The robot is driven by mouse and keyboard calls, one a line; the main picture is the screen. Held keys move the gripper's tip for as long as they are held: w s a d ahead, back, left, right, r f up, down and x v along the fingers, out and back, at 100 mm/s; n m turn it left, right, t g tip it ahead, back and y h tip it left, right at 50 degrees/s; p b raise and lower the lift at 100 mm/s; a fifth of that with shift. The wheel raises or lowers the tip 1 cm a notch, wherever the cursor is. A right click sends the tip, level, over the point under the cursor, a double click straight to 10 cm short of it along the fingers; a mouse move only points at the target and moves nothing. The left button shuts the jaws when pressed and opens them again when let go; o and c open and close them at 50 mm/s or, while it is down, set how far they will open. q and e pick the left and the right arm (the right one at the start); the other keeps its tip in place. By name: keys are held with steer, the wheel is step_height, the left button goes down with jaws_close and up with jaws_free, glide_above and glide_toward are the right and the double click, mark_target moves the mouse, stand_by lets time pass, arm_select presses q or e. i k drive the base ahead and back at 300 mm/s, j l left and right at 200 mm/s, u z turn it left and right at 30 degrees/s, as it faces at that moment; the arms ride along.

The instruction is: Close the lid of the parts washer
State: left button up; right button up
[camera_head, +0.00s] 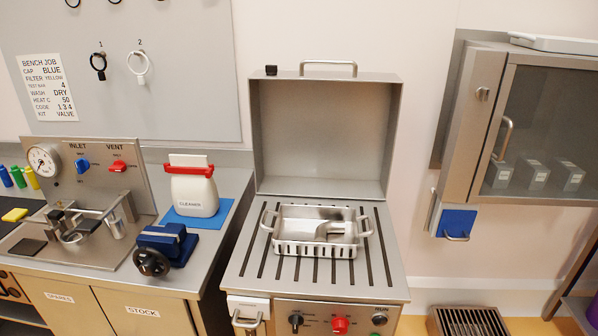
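The parts washer (312,284) stands in the middle of the view. Its lid (322,135) is raised and stands upright at the back, its hollow inside facing me. The lid's bar handle (328,64) is on the top edge. A metal basket (316,248) with side handles sits on the slotted top of the washer, with a metal part (325,230) inside that I cannot make out clearly. Neither of my grippers is in view.
On the left bench are a cleaner bottle (193,190), a blue vise (166,245) and a gauge panel (90,172). A glass-door cabinet (535,125) hangs at right. A floor grate (470,321) lies at lower right. The space before the lid is clear above the basket.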

mark_target(331, 135)
steer(key=i+j+u, duration=0.6)
steer(key=i, duration=0.25)
steer(key=i+u, duration=0.3)
steer(key=i, duration=0.2)
